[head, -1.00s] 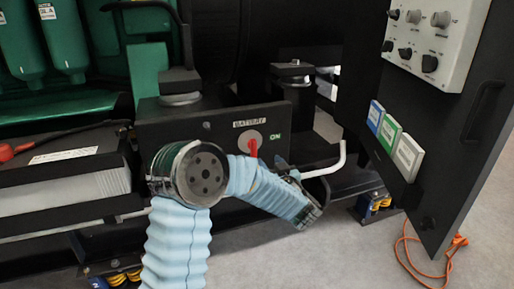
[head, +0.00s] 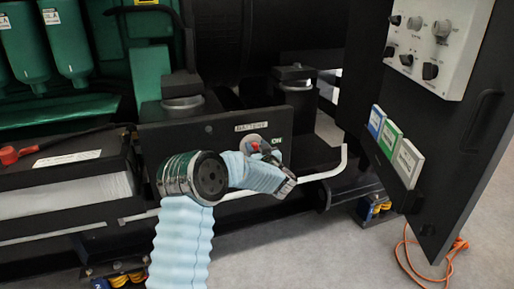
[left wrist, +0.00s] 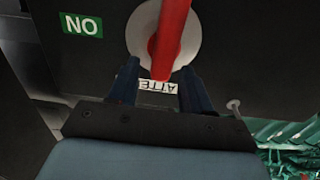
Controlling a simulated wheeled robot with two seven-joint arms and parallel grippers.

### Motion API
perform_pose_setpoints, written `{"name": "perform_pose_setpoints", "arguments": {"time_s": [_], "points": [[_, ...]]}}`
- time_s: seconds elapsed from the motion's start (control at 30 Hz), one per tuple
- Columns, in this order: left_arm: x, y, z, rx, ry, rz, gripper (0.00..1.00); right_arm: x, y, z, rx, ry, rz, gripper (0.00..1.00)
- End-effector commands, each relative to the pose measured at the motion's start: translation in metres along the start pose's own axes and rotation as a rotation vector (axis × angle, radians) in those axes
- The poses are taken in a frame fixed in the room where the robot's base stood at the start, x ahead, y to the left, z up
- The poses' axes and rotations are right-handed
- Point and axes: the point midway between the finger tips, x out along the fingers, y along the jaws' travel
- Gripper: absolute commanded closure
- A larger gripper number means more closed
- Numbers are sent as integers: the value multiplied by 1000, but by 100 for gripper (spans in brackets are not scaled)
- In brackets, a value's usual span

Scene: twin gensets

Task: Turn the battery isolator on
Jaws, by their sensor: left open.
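The battery isolator is a red lever on a pale round disc (head: 247,143), set in a black panel under a "BATTERY" label (head: 258,126). A green "ON" mark (head: 277,141) is right of the disc, partly covered by my gripper. In the left wrist view the red handle (left wrist: 172,35) stands out from the disc (left wrist: 141,27), and the green mark (left wrist: 82,25) shows upside down. My left gripper (head: 262,148) is at the isolator. In the left wrist view its two dark fingers (left wrist: 158,85) are apart, one on each side of the handle's near end. I cannot tell whether they touch it. My right gripper is not in view.
A white bent bar (head: 335,170) runs below and right of the isolator. An open black door (head: 455,150) with a grey control box (head: 440,40) stands at the right. A battery (head: 70,190) is at the left. An orange cable (head: 405,262) lies on the floor.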

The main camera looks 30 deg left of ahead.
Motion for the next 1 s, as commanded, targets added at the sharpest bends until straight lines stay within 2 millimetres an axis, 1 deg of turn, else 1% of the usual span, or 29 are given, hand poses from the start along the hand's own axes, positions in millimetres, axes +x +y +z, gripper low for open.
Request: {"name": "perform_pose_setpoints", "arguments": {"time_s": [0.07,0.1,0.17,0.4,0.73,0.87,1.0], "points": [[0,0,0,0,0,0,51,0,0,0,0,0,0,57],[0,0,0,0,0,0,54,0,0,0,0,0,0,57],[0,0,0,0,0,0,63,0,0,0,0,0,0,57],[0,0,0,0,0,0,100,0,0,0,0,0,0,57],[0,-1,0,-19,2,0,100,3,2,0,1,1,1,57],[0,-2,2,-64,3,0,100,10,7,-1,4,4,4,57],[0,-4,3,-148,4,0,100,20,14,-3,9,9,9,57]]}}
